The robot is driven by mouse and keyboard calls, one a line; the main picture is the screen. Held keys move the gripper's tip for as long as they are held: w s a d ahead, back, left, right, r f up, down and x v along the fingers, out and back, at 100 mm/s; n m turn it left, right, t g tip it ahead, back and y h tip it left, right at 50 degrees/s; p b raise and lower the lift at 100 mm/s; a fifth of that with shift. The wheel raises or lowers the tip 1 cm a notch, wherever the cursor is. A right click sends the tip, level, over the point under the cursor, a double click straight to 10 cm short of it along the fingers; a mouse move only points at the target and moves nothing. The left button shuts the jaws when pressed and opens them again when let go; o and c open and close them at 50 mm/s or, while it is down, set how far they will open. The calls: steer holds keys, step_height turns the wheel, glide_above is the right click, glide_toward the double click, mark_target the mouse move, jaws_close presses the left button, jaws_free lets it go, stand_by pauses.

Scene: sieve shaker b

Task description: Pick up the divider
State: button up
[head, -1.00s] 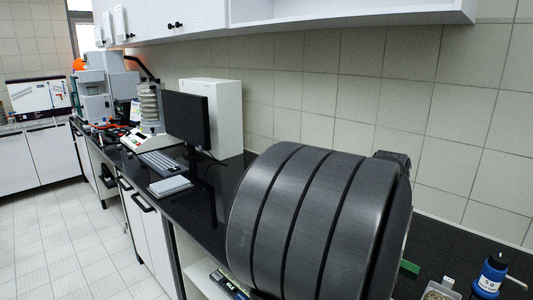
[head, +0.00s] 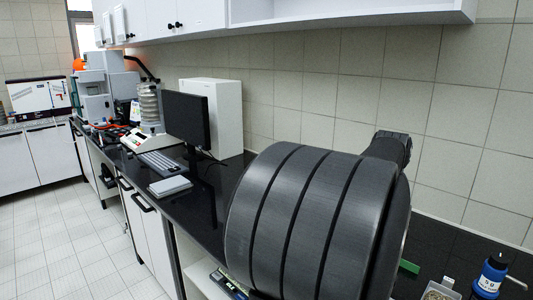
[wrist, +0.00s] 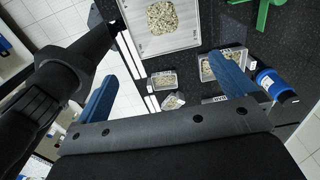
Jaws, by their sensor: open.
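A green object with crossing arms (wrist: 265,12) lies on the dark counter at the top right of the wrist view. It may be the divider, but its upper part is cut off by the frame edge. A small green piece, probably the same thing, shows in the head view (head: 408,267), mostly hidden behind my dark arm. My gripper (wrist: 165,68) has two blue fingers spread wide apart with nothing between them. It is above the counter, and the green object is beyond the right finger, apart from it.
A white tray (wrist: 150,51) with a grain pile lies ahead of my gripper. Small grain containers (wrist: 164,81) stand nearer, and another lies partly behind the right finger. A blue bottle (wrist: 275,85) is at the right; it also shows in the head view (head: 490,275). A monitor (head: 187,122) stands farther back.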

stand_by(0.4)
steer(key=c, duration=1)
steer(key=shift+c, duration=0.2)
steer(key=w+d+f+n+h, duration=0.1)
steer(key=w+d+f+n, duration=0.1)
steer(key=w+d+n, duration=0.5)
steer(key=w+d+f+n+h, duration=0.1)
steer(key=w+d+f+n, duration=0.15)
steer(key=w+d, duration=0.75)
steer(key=shift+m, duration=0.25)
steer(key=f, duration=1.2)
steer(key=shift+w+d+f, duration=0.2)
steer(key=shift+w+d, duration=0.1)
steer(key=shift+d, duration=0.05)
steer(key=shift+w+f, duration=0.2)
steer(key=shift+f, duration=1.15)
steer(key=shift+w+f, duration=0.2)
steer(key=shift+f, duration=1.15)
steer(key=shift+c, duration=0.3)
